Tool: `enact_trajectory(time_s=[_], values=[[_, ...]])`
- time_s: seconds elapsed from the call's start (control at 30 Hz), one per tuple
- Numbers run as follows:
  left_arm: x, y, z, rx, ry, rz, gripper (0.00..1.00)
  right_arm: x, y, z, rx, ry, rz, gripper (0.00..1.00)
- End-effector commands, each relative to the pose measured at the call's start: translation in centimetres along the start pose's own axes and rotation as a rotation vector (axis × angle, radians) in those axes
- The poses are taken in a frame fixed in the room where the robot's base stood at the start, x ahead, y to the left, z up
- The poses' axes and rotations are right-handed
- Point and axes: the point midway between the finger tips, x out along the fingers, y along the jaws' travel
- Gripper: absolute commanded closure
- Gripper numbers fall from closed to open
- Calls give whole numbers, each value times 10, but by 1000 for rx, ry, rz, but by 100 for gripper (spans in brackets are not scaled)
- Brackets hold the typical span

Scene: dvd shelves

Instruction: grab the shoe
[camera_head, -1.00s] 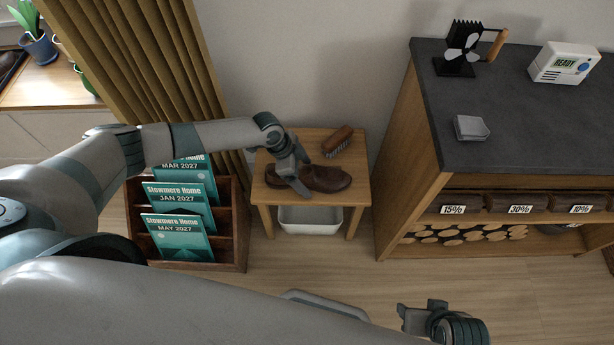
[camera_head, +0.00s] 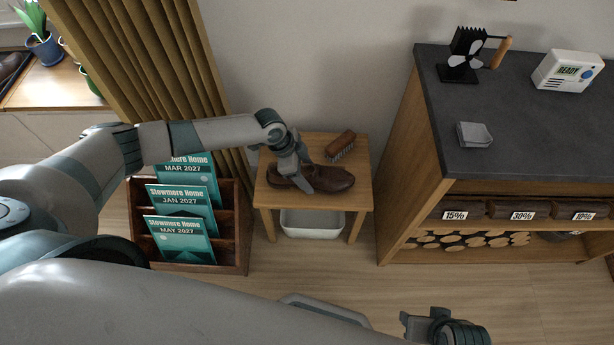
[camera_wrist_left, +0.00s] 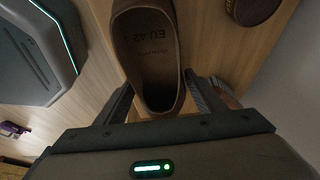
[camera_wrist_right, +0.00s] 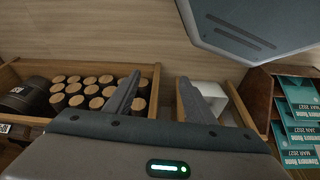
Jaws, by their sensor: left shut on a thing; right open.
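A brown leather shoe (camera_head: 335,180) rests on a small wooden stool (camera_head: 282,203) against the wall. My left gripper (camera_head: 302,184) is down at the middle of the shoe and shut on it. In the left wrist view the shoe (camera_wrist_left: 150,45) lies between the two fingers, with "EU 42" on its insole. The left fingertips are partly hidden beside the shoe. My right gripper (camera_head: 424,322) is open and empty, low over the floor, and its spread fingers show in the right wrist view (camera_wrist_right: 160,82).
A brush (camera_head: 340,145) lies behind the shoe on the stool. A white bin (camera_head: 311,223) stands beneath. A magazine rack (camera_head: 243,236) is close on the left.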

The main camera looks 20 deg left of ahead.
Motion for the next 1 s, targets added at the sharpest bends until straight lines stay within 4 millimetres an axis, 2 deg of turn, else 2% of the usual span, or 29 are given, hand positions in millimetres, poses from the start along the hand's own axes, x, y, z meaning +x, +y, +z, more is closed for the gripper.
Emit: enact_trajectory(time_s=[0.07, 0.2, 0.33, 0.6, 0.8, 1.0], values=[[-15, -1, -7, 3, 4, -3, 70, -2, 2, 2, 1, -12, 5, 50], [-24, 23, -23, 4, 5, 1, 70, -2, 5, 6, 3, -34, 12, 50], [-34, 47, -38, 5, 4, 1, 70, 15, 6, 2, 2, -36, 11, 50], [-51, 88, -66, 3, 5, 1, 70, 33, 5, 5, 1, -38, 8, 50], [-57, 102, -76, 1, 3, 0, 70, 39, 5, 6, 1, -37, 7, 50], [-58, 106, -78, 1, 2, -2, 70, 40, 5, 6, 1, -37, 7, 50]])
